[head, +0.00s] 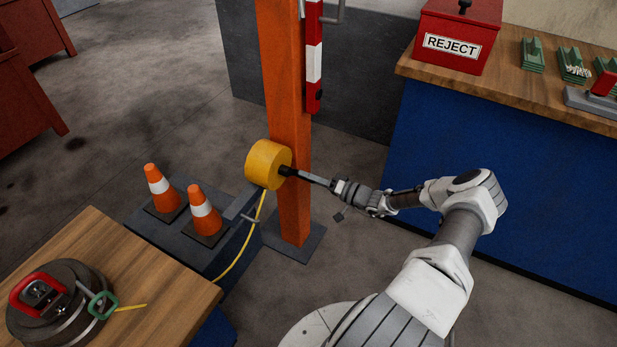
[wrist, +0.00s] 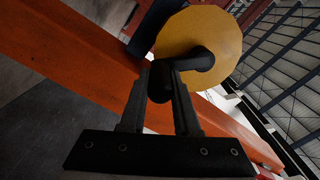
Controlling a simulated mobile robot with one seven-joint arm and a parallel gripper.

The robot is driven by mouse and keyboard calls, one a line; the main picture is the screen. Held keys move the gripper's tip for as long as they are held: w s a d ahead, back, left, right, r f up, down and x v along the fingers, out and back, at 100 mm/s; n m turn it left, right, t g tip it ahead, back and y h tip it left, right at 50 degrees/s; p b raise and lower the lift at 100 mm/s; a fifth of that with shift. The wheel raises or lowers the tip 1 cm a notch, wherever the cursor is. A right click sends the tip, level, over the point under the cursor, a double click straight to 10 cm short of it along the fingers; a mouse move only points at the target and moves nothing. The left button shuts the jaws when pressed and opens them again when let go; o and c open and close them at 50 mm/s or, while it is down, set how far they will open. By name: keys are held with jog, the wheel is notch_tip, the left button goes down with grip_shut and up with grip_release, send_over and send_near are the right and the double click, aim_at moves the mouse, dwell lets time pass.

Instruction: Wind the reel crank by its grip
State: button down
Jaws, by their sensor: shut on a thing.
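The yellow reel (head: 262,163) is mounted low on the orange post, its round face toward my arm. In the wrist view its yellow disc (wrist: 208,25) fills the top middle. The black crank (wrist: 194,61) sits at the front of the disc, with its dark grip (wrist: 160,84) pointing toward the wrist camera. My gripper (wrist: 162,82) is shut on the grip, one finger on each side. In the head view my gripper (head: 290,172) meets the crank in front of the reel, and the grip is mostly hidden there.
The orange post (head: 285,90) stands behind the reel. A yellow cable (head: 246,243) hangs below it. A wooden table (head: 165,282) is at front left. A blue bench (head: 480,175) stands right.

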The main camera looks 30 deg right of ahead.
jog(key=c, duration=0.6)
grip_release()
jog(key=shift+c, duration=0.2)
jog(key=p+v, duration=0.2)
jog(key=v, duration=1.5)
jog(key=shift+s+d+p, duration=0.15)
jog(key=shift+p, duration=0.2)
jog(key=shift+r, duration=0.15)
